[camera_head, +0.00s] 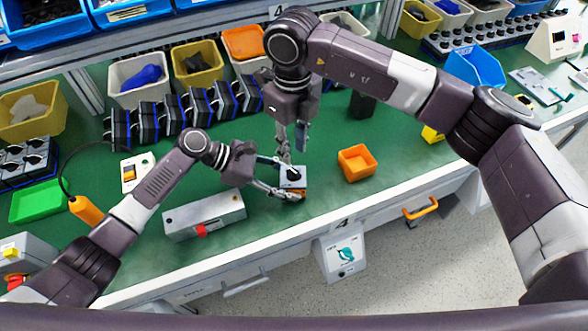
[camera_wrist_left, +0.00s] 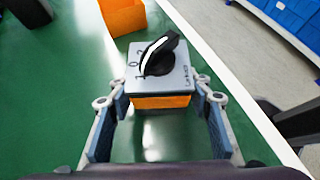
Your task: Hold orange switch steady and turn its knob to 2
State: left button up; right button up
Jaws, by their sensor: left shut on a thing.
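The orange switch (camera_head: 293,176) stands on the green table top; it has a grey top plate and an orange base. In the left wrist view the switch (camera_wrist_left: 162,82) shows its black knob (camera_wrist_left: 160,54) with a white stripe, and the marks 2, 0 and 1 on the plate's left side. The stripe runs slanted from lower left to upper right; I cannot tell which mark it points at. My left gripper (camera_head: 284,180) is shut on the switch body, one finger on each side. My right gripper (camera_head: 291,148) hangs pointing down near the switch, apart from the knob; its finger gap is unclear.
An orange open box (camera_head: 357,163) stands right of the switch. A grey box with a red part (camera_head: 205,215) lies to the left, near the table's front edge. Bins and a row of dark blocks (camera_head: 185,106) stand behind. Bare green table lies around the orange box.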

aim_at(293, 170)
jog(key=shift+f, duration=3.45)
grip_shut()
